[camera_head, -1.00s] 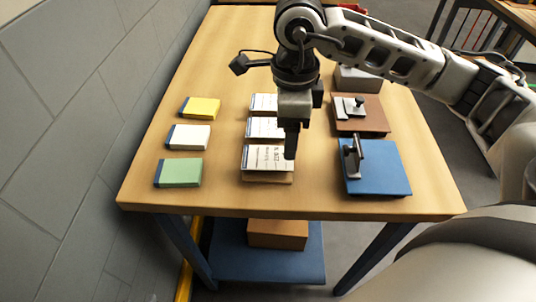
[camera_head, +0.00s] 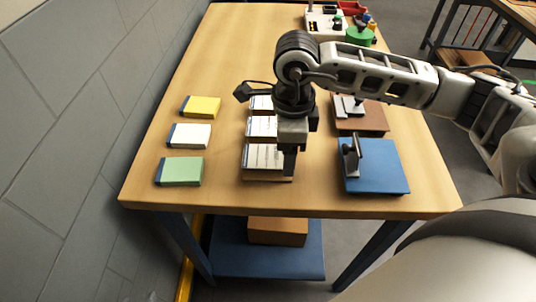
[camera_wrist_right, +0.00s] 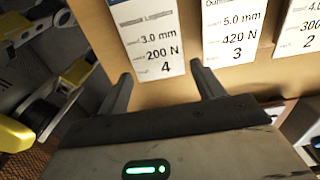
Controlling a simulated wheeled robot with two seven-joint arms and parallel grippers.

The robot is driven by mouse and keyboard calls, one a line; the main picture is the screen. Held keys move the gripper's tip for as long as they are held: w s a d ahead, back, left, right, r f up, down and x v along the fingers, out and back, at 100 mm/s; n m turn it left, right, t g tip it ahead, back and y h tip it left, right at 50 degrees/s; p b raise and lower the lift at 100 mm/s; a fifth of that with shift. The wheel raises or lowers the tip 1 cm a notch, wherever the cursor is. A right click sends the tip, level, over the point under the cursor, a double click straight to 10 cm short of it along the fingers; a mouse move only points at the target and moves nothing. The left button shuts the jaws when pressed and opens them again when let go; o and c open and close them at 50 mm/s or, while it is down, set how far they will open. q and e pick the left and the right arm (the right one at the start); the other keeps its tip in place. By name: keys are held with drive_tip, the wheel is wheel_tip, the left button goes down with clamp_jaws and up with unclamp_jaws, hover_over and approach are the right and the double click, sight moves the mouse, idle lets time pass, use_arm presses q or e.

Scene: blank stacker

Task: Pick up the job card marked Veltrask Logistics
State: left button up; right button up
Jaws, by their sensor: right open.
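In the right wrist view, my right gripper (camera_wrist_right: 161,75) is open and empty.
In the head view, yellow (camera_head: 205,106), white (camera_head: 188,136) and green (camera_head: 181,171) blocks line the table's left side. A blue plate (camera_head: 375,182) with a clamp stands right, a brown one (camera_head: 372,122) behind it. The table's front edge is clear. Yellow-and-black items (camera_wrist_right: 15,135) show left in the wrist view.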

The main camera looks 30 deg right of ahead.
drive_tip(key=shift+f+b, duration=0.2)
drive_tip(key=shift+b, duration=0.1)
idle(0.4)
drive_tip(key=c, duration=0.7)
drive_tip(key=shift+r, duration=0.15)
drive_tip(key=shift+c, duration=0.2)
